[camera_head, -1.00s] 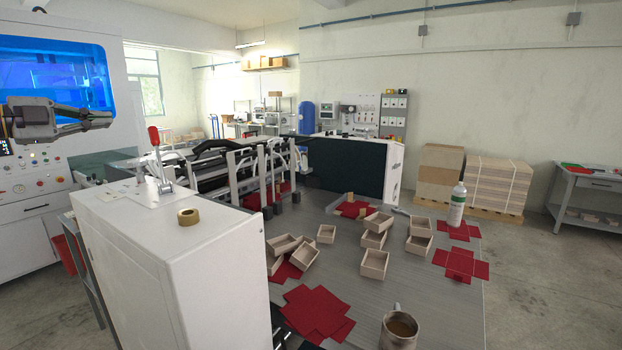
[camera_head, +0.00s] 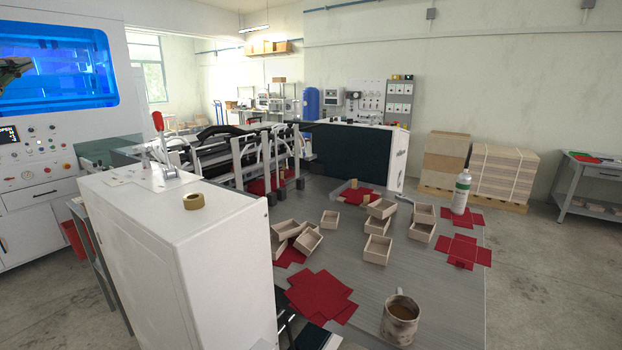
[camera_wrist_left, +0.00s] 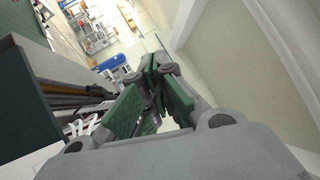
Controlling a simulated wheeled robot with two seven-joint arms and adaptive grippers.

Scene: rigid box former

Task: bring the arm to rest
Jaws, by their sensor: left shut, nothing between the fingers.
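My left gripper (camera_head: 14,70) shows only in part at the left edge of the head view, in front of the blue window of the white machine. In the left wrist view its green-padded fingers (camera_wrist_left: 157,82) are closed together with nothing held between them. It is raised and clear of the table. My right gripper is not in view.
A white cabinet (camera_head: 185,235) stands at the front left with a tape roll (camera_head: 194,201) on top. The grey table (camera_head: 345,270) holds several small open boxes (camera_head: 377,249), red cut sheets (camera_head: 321,297), a mug (camera_head: 400,320) and a white bottle (camera_head: 461,192). Stacked boards (camera_head: 502,176) stand beyond.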

